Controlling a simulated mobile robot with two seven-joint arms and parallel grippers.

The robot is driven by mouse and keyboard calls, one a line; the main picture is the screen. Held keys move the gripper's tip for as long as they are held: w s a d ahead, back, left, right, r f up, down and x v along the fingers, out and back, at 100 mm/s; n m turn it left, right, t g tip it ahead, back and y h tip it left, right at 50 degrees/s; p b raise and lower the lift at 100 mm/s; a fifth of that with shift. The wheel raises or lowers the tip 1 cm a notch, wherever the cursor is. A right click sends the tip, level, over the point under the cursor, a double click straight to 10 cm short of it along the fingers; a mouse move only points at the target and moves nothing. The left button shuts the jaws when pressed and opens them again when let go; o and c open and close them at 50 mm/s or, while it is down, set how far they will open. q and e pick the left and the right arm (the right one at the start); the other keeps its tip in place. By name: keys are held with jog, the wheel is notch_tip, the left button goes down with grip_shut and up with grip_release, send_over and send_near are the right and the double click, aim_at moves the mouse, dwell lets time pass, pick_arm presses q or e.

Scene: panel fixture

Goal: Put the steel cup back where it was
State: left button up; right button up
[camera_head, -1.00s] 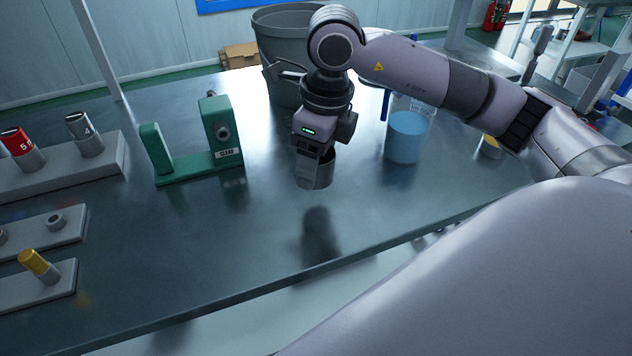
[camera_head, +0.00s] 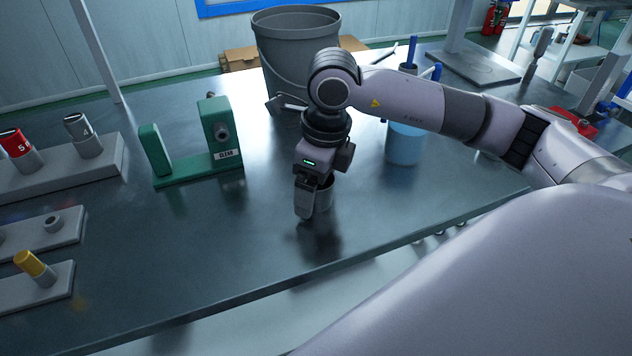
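The steel cup (camera_head: 326,194) is at the middle of the steel table (camera_head: 250,240), upright and at or very near the table top, with a dark reflection below it. My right gripper (camera_head: 313,198) points down at it. One finger stands at the cup's left front and hides part of it; the other finger is hidden. The near finger looks spread from the cup, so the gripper appears open around it. My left gripper is out of view.
A green fixture (camera_head: 197,168) stands to the left, near grey holders with a red-topped piece (camera_head: 20,150) and a yellow-topped piece (camera_head: 33,266). A grey bucket (camera_head: 295,50) is behind my wrist. A beaker of blue liquid (camera_head: 403,146) is to the right. The front table area is clear.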

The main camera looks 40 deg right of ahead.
jog(key=shift+r, duration=0.45)
notch_tip(320, 180, up, 11)
jog(key=s+p, duration=0.1)
jog(key=shift+d+r, duration=0.2)
jog(key=shift+d, duration=0.15)
jog(key=shift+s, duration=0.15)
